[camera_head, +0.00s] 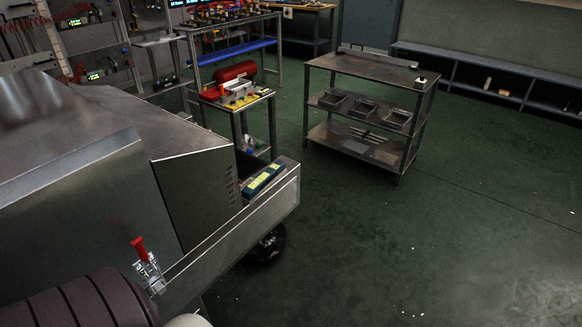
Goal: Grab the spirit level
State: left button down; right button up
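A short blue bar with yellow patches (264,179), which looks like the spirit level, lies in the open metal tray (245,222) at the end of the large grey machine. It lies at a slant near the tray's far corner, and the tray's front wall stands in front of it. Neither of my grippers shows in the head view, so I cannot tell their state.
The grey machine (85,190) fills the left side, with a red-handled clamp (141,252) low on it. A small tool table (238,104) stands behind the tray. A three-level metal cart (372,68) stands at centre right. The green floor (430,240) is clear at right.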

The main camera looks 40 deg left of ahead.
aim_at(253, 190)
jog(key=i+u, duration=0.35)
jog(key=i+l+u, duration=0.2)
jog(key=u, duration=0.2)
jog(key=i+l+u, duration=0.35)
jog(key=i+j, duration=0.05)
